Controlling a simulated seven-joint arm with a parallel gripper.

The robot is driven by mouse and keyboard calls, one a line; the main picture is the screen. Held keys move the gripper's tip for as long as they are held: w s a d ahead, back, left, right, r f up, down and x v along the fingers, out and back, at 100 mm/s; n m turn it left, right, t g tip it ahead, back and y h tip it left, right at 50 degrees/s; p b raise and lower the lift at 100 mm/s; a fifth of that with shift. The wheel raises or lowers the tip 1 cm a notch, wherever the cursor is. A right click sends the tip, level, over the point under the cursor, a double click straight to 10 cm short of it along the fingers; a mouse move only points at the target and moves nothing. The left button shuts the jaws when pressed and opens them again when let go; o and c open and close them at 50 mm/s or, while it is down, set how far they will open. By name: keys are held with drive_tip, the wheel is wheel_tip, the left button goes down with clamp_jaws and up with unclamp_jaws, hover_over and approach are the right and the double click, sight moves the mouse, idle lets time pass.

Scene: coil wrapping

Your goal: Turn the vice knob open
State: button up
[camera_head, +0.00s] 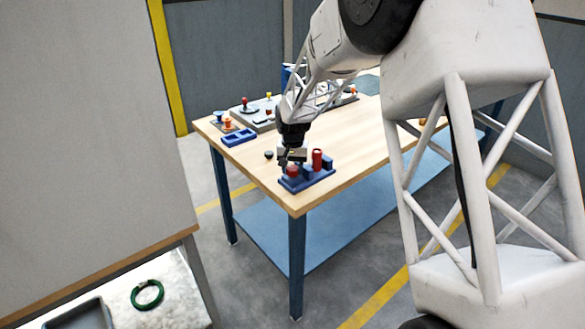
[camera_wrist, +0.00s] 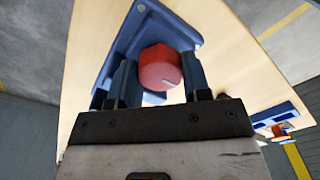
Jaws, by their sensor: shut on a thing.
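The blue vice (camera_head: 319,179) sits near the front corner of the wooden table. Its red knob (camera_head: 292,171) is low at the vice's left end, under my gripper (camera_head: 291,163). A taller red cylinder (camera_head: 317,159) stands upright on the vice, to the right of the gripper. In the wrist view the red knob (camera_wrist: 160,66) sits between the two fingers of my gripper (camera_wrist: 160,76), with a pale line on its face. The fingers are shut on the knob from both sides. Part of the vice (camera_wrist: 150,22) shows behind it, and the gripper hides the rest.
A small dark round piece (camera_head: 269,155) lies left of the vice. A blue two-pocket tray (camera_head: 239,138) and orange spool (camera_head: 227,123) are farther left. A grey board with several colored parts (camera_head: 262,117) is at the back. The front right tabletop (camera_head: 352,158) is clear.

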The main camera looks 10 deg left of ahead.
sight(293, 168)
drive_tip(key=o, duration=0.9)
drive_tip(key=shift+m, duration=0.3)
drive_tip(key=shift+m, duration=1.5)
wheel_tip(293, 168, up, 8)
drive_tip(key=shift+f, duration=0.1)
drive_tip(key=shift+n+t, duration=0.5)
drive_tip(key=shift+n, duration=0.2)
drive_tip(key=shift+s+d+r, duration=1.85)
drive_tip(key=shift+s+d, duration=0.65)
drive_tip(key=shift+s, duration=0.45)
drive_tip(key=shift+s+d+r, duration=1.9)
drive_tip(key=shift+s+d, duration=0.6)
drive_tip(key=shift+s, duration=0.4)
drive_tip(key=shift+s+d+r, duration=1.85)
drive_tip(key=shift+s+d, duration=0.65)
drive_tip(key=shift+s, duration=0.45)
